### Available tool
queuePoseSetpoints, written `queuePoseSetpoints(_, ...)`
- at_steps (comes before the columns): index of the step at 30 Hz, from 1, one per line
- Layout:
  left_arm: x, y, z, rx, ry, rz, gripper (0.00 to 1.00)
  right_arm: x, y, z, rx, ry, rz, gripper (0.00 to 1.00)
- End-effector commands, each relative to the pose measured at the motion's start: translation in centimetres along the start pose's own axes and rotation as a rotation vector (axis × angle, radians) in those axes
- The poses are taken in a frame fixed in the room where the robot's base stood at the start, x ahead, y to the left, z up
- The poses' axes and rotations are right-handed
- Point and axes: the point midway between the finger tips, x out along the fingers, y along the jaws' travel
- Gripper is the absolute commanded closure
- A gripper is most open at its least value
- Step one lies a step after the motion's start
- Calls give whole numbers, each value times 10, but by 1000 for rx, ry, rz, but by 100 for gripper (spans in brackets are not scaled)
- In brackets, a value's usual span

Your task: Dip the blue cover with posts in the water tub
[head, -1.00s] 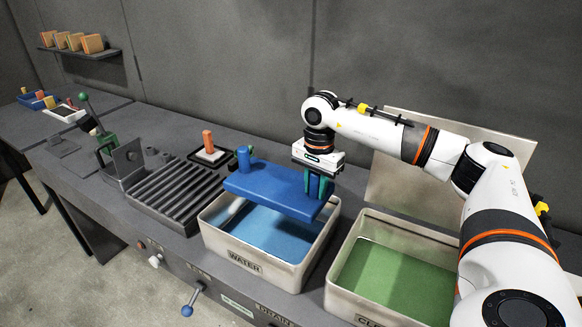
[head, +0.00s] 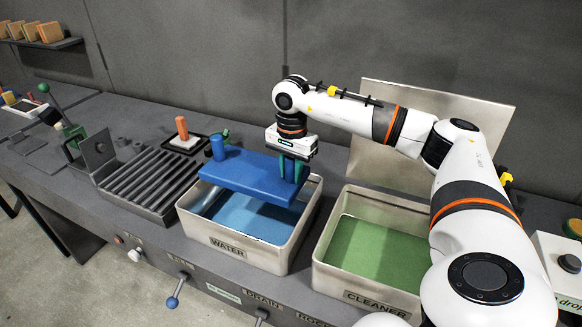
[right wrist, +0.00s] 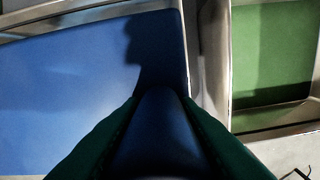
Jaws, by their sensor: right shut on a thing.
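The blue cover (head: 246,178) is a flat plate with upright posts. One post (head: 217,147) stands free at its left end. My right gripper (head: 292,171) is shut on the post at the right end. In the right wrist view its green fingers lie on both sides of the dark blue post (right wrist: 160,125). The cover hangs roughly level above the water tub (head: 190,223), a pale box labelled WATER with blue liquid (head: 250,217) inside. The cover hides the back part of the tub's opening. My left gripper is not in view.
The cleaner tub (head: 328,275) with green liquid stands right of the water tub. A ribbed dark rack (head: 150,183) and a small tray with an orange-posted piece (head: 182,128) are to the left. A pale upright panel (head: 430,125) stands behind the cleaner tub.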

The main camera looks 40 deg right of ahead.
Motion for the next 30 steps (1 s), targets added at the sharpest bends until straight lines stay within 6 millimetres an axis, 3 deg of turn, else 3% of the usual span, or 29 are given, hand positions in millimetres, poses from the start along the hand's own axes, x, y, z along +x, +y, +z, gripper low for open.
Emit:
queuePoseSetpoints(10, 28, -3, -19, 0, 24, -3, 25, 38, 1, 0, 0, 1, 4, 100)
queuePoseSetpoints(30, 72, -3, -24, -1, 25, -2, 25, 99, 1, 2, 0, 1, 4, 100)
